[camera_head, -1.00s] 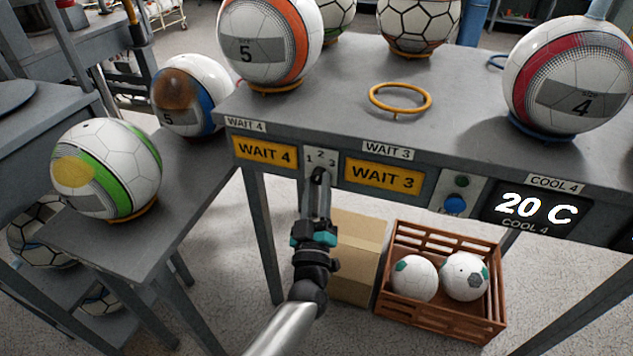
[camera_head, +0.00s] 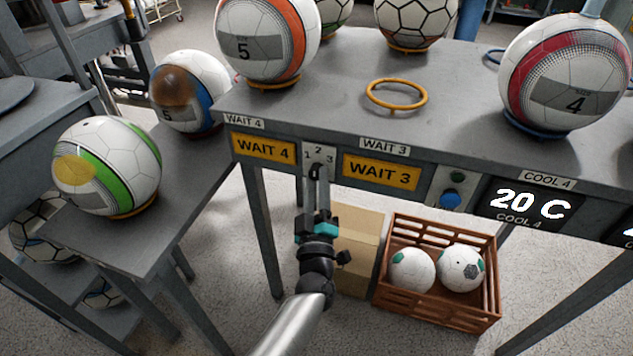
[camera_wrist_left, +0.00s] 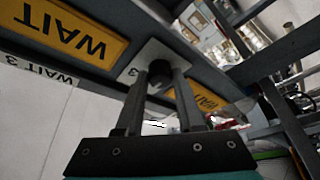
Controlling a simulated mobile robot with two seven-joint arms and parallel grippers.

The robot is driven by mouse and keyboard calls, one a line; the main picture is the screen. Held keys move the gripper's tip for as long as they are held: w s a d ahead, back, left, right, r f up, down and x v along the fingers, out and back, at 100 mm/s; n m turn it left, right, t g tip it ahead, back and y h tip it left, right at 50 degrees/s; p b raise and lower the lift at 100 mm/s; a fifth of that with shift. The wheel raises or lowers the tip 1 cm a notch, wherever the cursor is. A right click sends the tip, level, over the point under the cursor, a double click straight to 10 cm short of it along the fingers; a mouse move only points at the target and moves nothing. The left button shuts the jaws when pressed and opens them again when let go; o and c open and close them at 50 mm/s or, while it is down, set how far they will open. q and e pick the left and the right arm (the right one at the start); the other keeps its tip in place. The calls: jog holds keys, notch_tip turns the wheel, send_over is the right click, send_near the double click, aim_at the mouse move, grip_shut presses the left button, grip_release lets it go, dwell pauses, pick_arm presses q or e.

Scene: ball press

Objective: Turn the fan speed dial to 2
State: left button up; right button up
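The fan speed dial is a small black knob on a light plate (camera_head: 319,155) marked 1, 2 and 3, set in the bench's front edge between the WAIT 4 and WAIT 3 signs. In the left wrist view the dial (camera_wrist_left: 160,74) sits between my left gripper's fingertips (camera_wrist_left: 161,80), which appear to touch it on both sides. In the head view my left gripper (camera_head: 317,177) reaches up to the plate from below and hides most of the knob. Its pointer cannot be read. My right gripper is not in view.
The WAIT 4 sign (camera_head: 263,148) and WAIT 3 sign (camera_head: 381,172) flank the plate. A blue button (camera_head: 450,200) and a 20 C display (camera_head: 531,203) are further right. Balls and an orange ring (camera_head: 397,94) are on the bench top. A cardboard box (camera_head: 358,248) and brown crate (camera_head: 440,308) stand below.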

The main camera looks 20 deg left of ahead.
pick_arm(q)
jog(key=o, duration=0.4)
jog(key=shift+s+f, duration=0.1)
jog(key=shift+s, duration=0.1)
jog(key=p+v, duration=0.1)
jog(key=v, duration=1.4)
jog(key=shift+d+p, duration=0.1)
jog(key=shift+p, duration=0.3)
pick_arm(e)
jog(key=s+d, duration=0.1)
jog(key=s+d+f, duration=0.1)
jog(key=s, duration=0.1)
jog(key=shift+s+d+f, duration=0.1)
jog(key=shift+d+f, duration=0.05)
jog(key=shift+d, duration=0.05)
pick_arm(q)
jog(key=shift+w, duration=0.1)
